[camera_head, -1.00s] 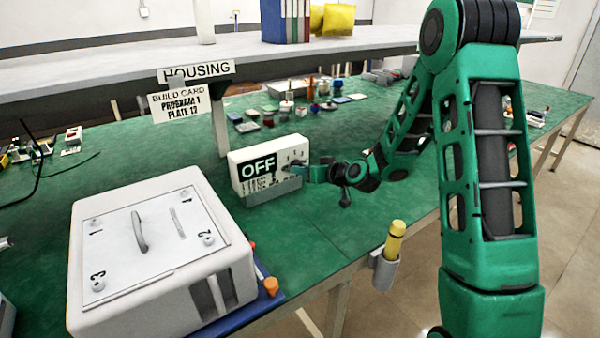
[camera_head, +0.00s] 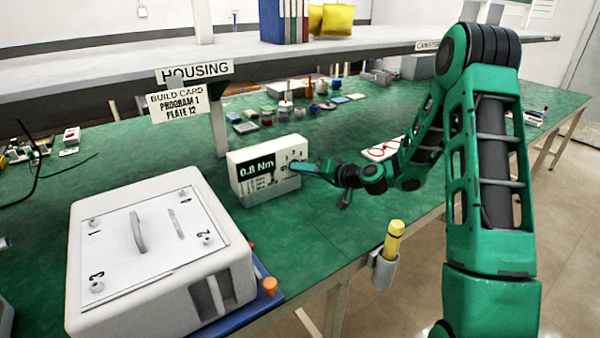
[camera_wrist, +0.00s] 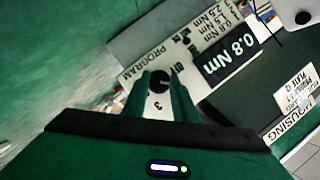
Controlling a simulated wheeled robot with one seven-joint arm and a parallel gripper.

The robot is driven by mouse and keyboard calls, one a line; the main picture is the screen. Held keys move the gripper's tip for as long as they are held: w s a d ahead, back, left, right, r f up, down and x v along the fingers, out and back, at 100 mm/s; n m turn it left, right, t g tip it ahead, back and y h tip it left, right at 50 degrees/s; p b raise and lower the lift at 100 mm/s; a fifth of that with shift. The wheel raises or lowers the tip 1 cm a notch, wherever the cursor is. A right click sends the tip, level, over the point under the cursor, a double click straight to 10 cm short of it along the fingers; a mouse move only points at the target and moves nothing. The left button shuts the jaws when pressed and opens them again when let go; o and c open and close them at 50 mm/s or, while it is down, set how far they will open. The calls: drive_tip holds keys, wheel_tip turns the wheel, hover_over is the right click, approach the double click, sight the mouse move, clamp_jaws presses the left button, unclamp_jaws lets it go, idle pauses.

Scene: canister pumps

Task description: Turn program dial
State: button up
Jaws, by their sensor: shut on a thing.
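The white controller box (camera_head: 243,186) stands on the green bench, and its display (camera_head: 257,168) reads 0.8 Nm. In the wrist view the same display (camera_wrist: 228,55) also reads 0.8 Nm, beside a printed list of Nm values. The black program dial (camera_wrist: 159,80) sits on the box face among printed marks, with "3" legible below it. My gripper (camera_head: 298,167) is at the right part of the box face. In the wrist view its two green fingers (camera_wrist: 160,88) are shut on the dial, one on each side. The fingers partly hide the dial's edges and marks.
A build card (camera_head: 178,104) under the shelf reads Program 1, Plate 12. A large white housing (camera_head: 160,270) with a numbered plate stands at front left. A yellow-capped tool (camera_head: 393,240) sits in a holder at the bench edge. Small parts lie behind the box.

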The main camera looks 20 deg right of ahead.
drive_tip(key=shift+d, duration=0.1)
drive_tip(key=o, duration=1)
drive_tip(key=shift+o, duration=0.2)
drive_tip(key=v, duration=1)
drive_tip(key=shift+s+d, duration=0.25)
drive_tip(key=shift+d, duration=0.05)
